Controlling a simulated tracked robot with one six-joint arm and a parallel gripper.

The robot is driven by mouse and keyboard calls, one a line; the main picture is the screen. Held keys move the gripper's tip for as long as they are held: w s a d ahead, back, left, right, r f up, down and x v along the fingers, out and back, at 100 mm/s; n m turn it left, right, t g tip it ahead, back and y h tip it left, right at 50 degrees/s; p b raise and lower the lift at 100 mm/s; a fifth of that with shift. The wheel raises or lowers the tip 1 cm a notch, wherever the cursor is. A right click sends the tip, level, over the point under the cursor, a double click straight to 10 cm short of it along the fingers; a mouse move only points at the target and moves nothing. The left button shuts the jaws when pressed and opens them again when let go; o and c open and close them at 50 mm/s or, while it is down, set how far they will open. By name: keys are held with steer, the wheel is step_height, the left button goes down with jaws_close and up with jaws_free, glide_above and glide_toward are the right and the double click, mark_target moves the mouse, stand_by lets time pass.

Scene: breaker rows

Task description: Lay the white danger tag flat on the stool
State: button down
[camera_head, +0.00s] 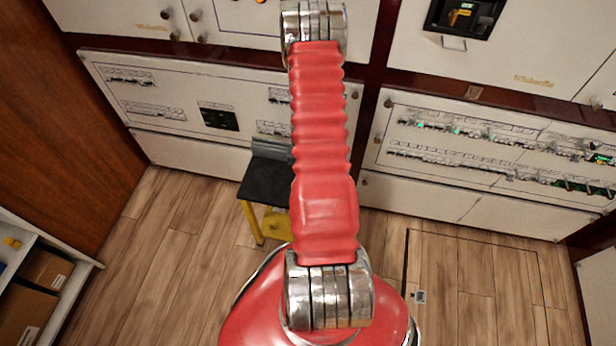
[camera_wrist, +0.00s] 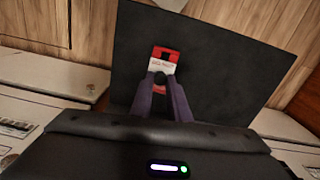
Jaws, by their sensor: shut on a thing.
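The stool (camera_head: 265,182) has a flat black top and yellow legs. It stands on the floor before the panels, partly hidden behind my red arm in the head view. Its dark top (camera_wrist: 225,70) fills the middle of the wrist view. The danger tag (camera_wrist: 163,66), white with red parts, shows over that top. My gripper (camera_wrist: 161,80) has its purple-grey fingers shut on the near end of the tag. I cannot tell whether the tag touches the stool top. In the head view the fingers and tag cannot be made out.
Panels with breaker rows (camera_head: 480,150) line the wall behind the stool. A black recess (camera_head: 465,15) with a yellow part is at the upper right. A shelf with cardboard boxes (camera_head: 45,268) stands at the lower left. Wooden floor (camera_head: 180,240) is clear left of the stool.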

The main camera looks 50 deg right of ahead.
steer(key=shift+f, duration=0.5)
steer(key=c, duration=1.6)
jaws_free()
steer(key=shift+r, duration=6.85)
